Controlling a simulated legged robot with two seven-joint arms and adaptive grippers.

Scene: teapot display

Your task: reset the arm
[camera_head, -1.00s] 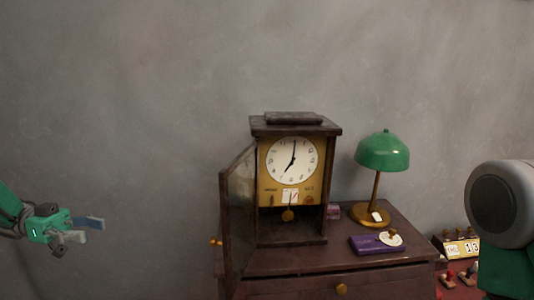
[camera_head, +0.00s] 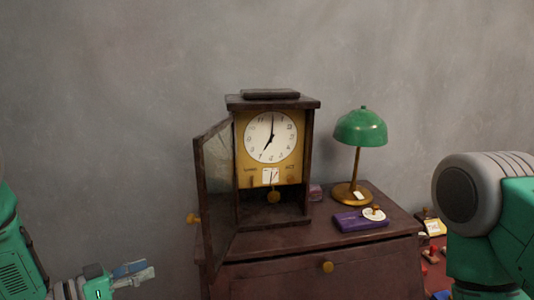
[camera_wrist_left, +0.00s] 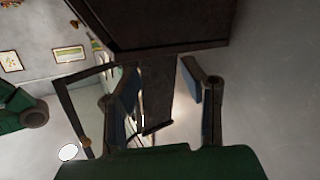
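My left gripper (camera_head: 138,273) is low at the left of the head view, left of the dark cabinet and apart from it. In the left wrist view its two fingers (camera_wrist_left: 160,88) stand apart with nothing held between them. My right arm shows at the right edge of the head view as a grey and green link. My right gripper is out of view.
A wooden clock (camera_head: 271,137) stands on a dark cabinet (camera_head: 370,258), its glass door (camera_head: 216,190) swung open to the left. A green lamp (camera_head: 361,128) and a purple box (camera_head: 360,221) stand right of it. The wall space at left is clear.

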